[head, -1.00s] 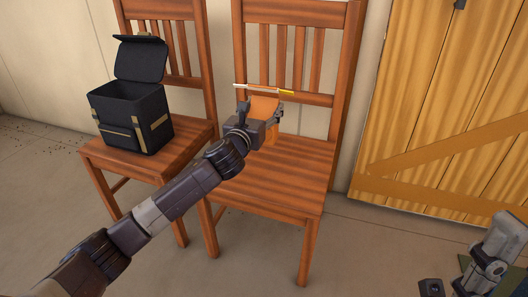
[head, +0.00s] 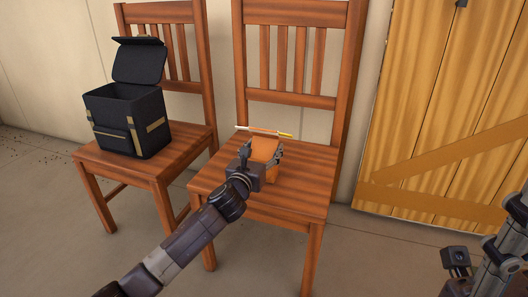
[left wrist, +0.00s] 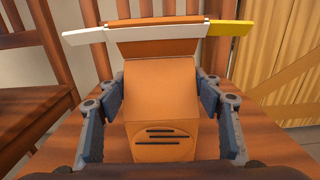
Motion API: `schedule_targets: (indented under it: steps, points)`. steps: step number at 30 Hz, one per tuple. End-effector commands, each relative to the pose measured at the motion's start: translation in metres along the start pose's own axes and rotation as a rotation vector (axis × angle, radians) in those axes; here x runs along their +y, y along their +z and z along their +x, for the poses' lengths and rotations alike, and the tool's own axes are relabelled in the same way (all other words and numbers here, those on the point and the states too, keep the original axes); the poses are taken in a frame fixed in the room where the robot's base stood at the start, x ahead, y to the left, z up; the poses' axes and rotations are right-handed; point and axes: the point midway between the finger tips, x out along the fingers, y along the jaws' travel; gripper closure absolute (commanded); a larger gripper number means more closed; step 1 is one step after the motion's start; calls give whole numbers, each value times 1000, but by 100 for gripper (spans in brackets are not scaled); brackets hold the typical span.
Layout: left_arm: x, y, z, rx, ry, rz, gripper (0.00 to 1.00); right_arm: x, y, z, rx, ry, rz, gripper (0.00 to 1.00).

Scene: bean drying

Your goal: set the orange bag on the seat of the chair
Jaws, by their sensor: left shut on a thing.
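The orange bag (head: 264,149) is a boxy bag with an orange front, dark stripes and a white and yellow bar across its top. My left gripper (head: 261,158) is shut on it, with a finger at each side. The left wrist view shows the bag (left wrist: 160,110) upright between both fingers (left wrist: 160,115). The bag is over the seat (head: 285,196) of the right-hand wooden chair. I cannot tell whether its bottom touches the seat, since my gripper hides it. Part of my right arm shows at the right edge; its jaw state is unclear.
A second wooden chair (head: 188,150) stands to the left, with an open black bag (head: 128,120) on its seat. The right chair's slatted back (head: 290,55) rises behind the orange bag. A yellow wooden door (head: 440,110) is at the right. The front of the right seat is clear.

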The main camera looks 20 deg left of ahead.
Motion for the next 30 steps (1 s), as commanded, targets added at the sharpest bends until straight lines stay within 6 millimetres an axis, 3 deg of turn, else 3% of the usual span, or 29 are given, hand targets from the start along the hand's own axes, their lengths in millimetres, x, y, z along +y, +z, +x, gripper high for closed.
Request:
schedule_targets:
  steps: [8,9,13,24,27,30]
  points:
    - [0,-1,0,-2,-1,1,90,0,0,0,0,0,0,60]
    - [0,-2,0,0,0,0,37,0,0,1,1,-1,0,60]
    - [0,-2,0,1,0,0,22,0,0,1,0,0,0,60]
    - [0,2,-1,0,0,1,22,0,0,3,2,0,0,60]
    - [0,2,-12,3,0,2,22,0,-2,7,7,1,1,60]
    - [0,4,-29,3,-1,2,22,2,2,-3,-42,16,5,60]
